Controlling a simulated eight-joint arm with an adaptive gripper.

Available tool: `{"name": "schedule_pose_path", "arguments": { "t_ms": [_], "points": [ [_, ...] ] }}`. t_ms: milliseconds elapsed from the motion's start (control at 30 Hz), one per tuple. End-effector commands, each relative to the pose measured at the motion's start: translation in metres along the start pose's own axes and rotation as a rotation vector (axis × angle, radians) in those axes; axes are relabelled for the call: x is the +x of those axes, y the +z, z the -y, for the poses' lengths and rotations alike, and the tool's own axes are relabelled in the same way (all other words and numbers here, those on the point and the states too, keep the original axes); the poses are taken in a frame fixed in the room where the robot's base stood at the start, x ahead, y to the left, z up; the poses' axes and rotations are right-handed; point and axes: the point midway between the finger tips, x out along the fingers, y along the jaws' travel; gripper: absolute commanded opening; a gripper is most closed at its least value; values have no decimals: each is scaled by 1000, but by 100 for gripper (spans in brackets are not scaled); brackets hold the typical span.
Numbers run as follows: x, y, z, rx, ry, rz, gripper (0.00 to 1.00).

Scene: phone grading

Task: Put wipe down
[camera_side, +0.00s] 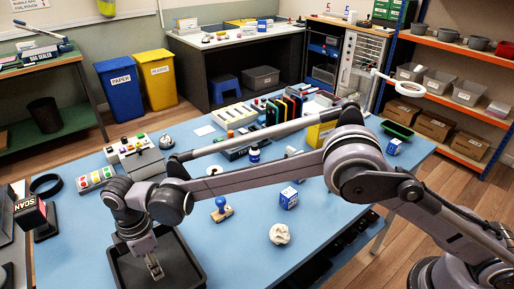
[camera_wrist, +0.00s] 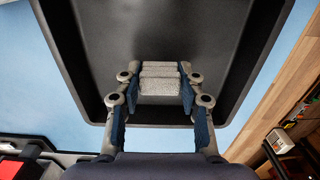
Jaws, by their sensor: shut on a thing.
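My gripper (camera_wrist: 160,95) is shut on a grey folded wipe (camera_wrist: 160,84), which lies between the two blue-padded fingers in the wrist view. The wipe and gripper are over a black tray (camera_wrist: 258,50) with raised walls. In the side view my gripper (camera_side: 154,265) points down inside the outline of the black tray (camera_side: 196,270) at the near edge of the table. I cannot tell whether the wipe touches the tray floor. The tray floor around the wipe looks bare.
The blue table (camera_side: 240,250) is clear just right of the tray, up to a crumpled white ball (camera_side: 279,234). A blue-white box (camera_side: 289,198) and a stamp (camera_side: 222,209) stand behind. A scanner (camera_side: 33,215) stands left of the tray.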

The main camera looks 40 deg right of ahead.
Motion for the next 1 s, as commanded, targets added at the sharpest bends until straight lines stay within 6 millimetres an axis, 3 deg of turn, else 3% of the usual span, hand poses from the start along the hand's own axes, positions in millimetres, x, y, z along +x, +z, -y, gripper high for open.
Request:
{"name": "schedule_pose_path", "arguments": {
  "t_ms": [100,467,500,567,600,1000],
  "points": [
    [14,0,0,0,0,0,26],
    [17,0,0,0,0,0,26],
    [18,0,0,0,0,0,41],
    [17,0,0,0,0,0,59],
    [17,0,0,0,0,0,61],
    [10,0,0,0,0,0,61]
  ]
}}
